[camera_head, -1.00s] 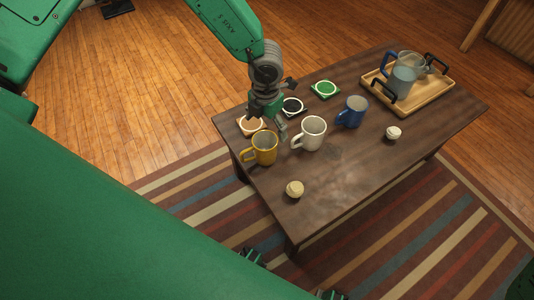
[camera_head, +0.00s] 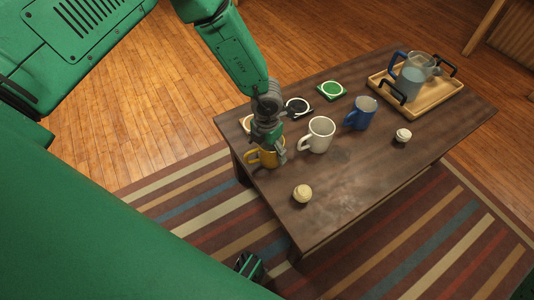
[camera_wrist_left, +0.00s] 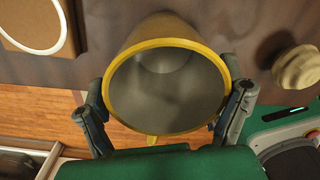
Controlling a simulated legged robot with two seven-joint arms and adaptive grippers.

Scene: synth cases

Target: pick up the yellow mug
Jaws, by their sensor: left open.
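The yellow mug (camera_head: 264,160) stands upright at the near left corner of the table, its handle on the left. My left gripper (camera_head: 270,147) is directly over it and hides much of its upper part. In the left wrist view, the open mouth of the yellow mug (camera_wrist_left: 165,88) faces the camera and looks empty. The fingers of my left gripper (camera_wrist_left: 166,105) are open, one on each side of the rim. I cannot tell whether they touch it.
A white mug (camera_head: 318,134) stands close to the right, with a blue mug (camera_head: 360,114) beyond it. A pale round object (camera_head: 302,194) lies nearer the front edge, another (camera_head: 403,135) farther right. Coasters line the back, including a green one (camera_head: 331,90). A tray (camera_head: 432,103) holds a pitcher (camera_head: 413,76).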

